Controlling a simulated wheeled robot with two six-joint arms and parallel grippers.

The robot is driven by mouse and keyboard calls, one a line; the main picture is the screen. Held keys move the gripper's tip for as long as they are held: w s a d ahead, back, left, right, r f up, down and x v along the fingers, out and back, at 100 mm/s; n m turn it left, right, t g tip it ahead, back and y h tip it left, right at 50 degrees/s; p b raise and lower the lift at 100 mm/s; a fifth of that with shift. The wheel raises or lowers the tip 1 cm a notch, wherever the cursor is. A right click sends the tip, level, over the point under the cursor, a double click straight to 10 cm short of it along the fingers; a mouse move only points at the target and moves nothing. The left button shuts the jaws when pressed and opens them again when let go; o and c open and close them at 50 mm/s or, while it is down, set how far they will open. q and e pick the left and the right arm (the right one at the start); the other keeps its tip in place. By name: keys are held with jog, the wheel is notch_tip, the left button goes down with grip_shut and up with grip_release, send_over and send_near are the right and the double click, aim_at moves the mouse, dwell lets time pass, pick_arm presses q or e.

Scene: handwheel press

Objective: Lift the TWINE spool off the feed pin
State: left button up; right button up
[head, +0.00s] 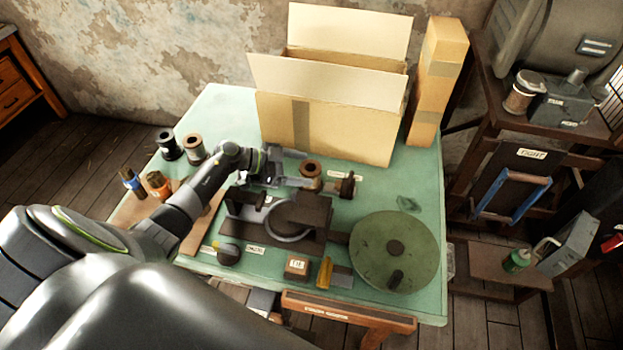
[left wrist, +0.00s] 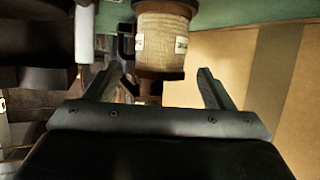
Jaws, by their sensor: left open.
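The twine spool (head: 311,170) stands upright near the middle of the table, behind the press (head: 275,222); its brown top faces up. In the left wrist view the spool (left wrist: 163,42) shows beige winding with small pale labels, too blurred to read. My left gripper (head: 294,169) is open and level with the table, just left of the spool. In the left wrist view its fingers (left wrist: 156,84) stand apart, with the spool ahead of the gap and no visible grip on it. The feed pin is not clearly visible. My right gripper is not in view.
An open cardboard box (head: 325,130) stands close behind the spool. A dark knobbed part (head: 347,186) sits to its right. A green handwheel (head: 396,250) lies front right. Two other spools (head: 193,149) stand at the left edge. The table's right strip is mostly clear.

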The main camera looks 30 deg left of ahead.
aim_at(316, 170)
pick_arm(q)
jog(key=b+x, duration=0.3)
jog(key=x, duration=0.1)
jog(key=shift+w+d+f+b, duration=0.1)
jog(key=shift+f+b, duration=0.1)
jog(key=shift+b, duration=0.1)
jog(key=shift+w+d, duration=0.25)
jog(key=shift+d, duration=0.05)
jog(key=shift+c, duration=0.5)
jog(key=c, duration=1)
